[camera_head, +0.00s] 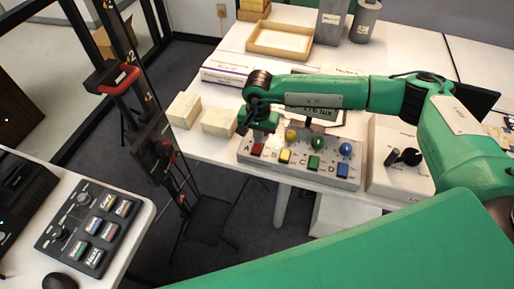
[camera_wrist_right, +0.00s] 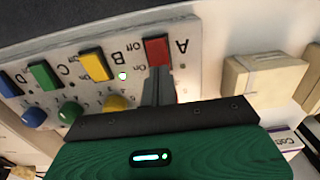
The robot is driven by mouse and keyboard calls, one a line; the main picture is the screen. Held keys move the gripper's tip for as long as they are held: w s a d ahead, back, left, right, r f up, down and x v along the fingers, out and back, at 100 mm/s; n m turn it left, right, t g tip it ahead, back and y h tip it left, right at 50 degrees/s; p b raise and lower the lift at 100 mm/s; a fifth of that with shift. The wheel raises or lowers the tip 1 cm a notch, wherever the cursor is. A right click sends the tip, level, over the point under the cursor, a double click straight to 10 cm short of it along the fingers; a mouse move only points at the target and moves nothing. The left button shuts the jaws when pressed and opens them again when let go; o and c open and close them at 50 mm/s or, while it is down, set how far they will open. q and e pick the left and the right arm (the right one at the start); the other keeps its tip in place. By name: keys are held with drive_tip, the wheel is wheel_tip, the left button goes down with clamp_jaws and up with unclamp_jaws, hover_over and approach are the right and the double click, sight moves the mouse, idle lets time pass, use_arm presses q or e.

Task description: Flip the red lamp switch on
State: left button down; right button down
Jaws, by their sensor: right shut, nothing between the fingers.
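A grey switch panel (camera_head: 300,172) stands near the front edge of the white table. It carries a row of coloured switches lettered A to D, with round coloured lamps behind them. The red switch (camera_head: 257,150), by letter A, is at the left end; it also shows in the right wrist view (camera_wrist_right: 157,50). My right gripper (camera_head: 262,137) is shut and empty, pointing down at that end. In the wrist view its fingertips (camera_wrist_right: 158,72) are at the lamp-side edge of the red switch; contact is unclear. The red lamp is hidden behind the gripper. My left gripper is out of view.
Yellow (camera_head: 285,156), green (camera_head: 314,162) and blue (camera_head: 342,169) switches sit to the right on the panel. Pale boxes (camera_head: 219,122) stand to its left. A white box with a black knob (camera_head: 404,157) stands to its right. A wooden tray (camera_head: 279,40) lies behind.

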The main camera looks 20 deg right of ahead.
drive_tip(key=shift+f+b, duration=0.4)
drive_tip(key=shift+f, duration=0.1)
drive_tip(key=shift+s+d+f+b, duration=0.15)
drive_tip(key=shift+d+f+b, duration=0.1)
drive_tip(key=shift+f+b, duration=0.25)
drive_tip(key=shift+r, duration=0.55)
drive_tip(key=shift+a+r+p, duration=0.15)
drive_tip(key=shift+r+p, duration=0.2)
drive_tip(key=shift+r, duration=0.4)
drive_tip(key=shift+a+r+p, duration=0.1)
drive_tip(key=shift+r+p, duration=0.25)
drive_tip(key=shift+r, duration=0.35)
drive_tip(key=shift+r+p, duration=0.65)
drive_tip(key=shift+r, duration=1.05)
